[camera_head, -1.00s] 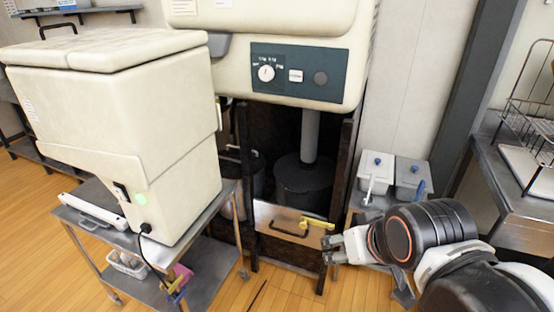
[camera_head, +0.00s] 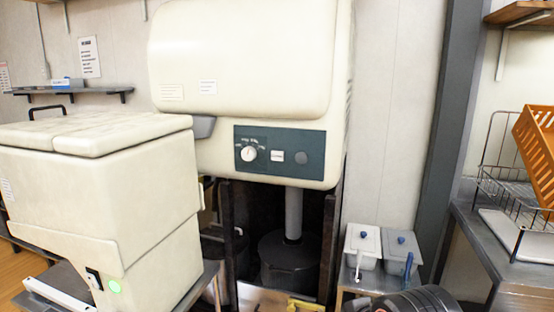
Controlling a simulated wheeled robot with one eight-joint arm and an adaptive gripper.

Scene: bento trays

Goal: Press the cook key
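A dark teal control panel (camera_head: 279,152) sits on the front of the large cream machine. It carries a white dial (camera_head: 249,154) on the left, a small white rectangular key (camera_head: 277,157) in the middle and a dark round button (camera_head: 303,158) on the right. A green lit round button (camera_head: 115,286) is low on the cream lidded box at left, beside a small black switch (camera_head: 94,279). The lettering is too small to tell which one is the cook key. My gripper is out of view; only part of my dark arm shows at the bottom edge.
The cream lidded box (camera_head: 93,190) stands on a metal cart in front of the machine, at left. Two grey lidded containers (camera_head: 383,248) stand right of it. A wire rack with an orange basket (camera_head: 536,155) is at far right. The space before the panel is clear.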

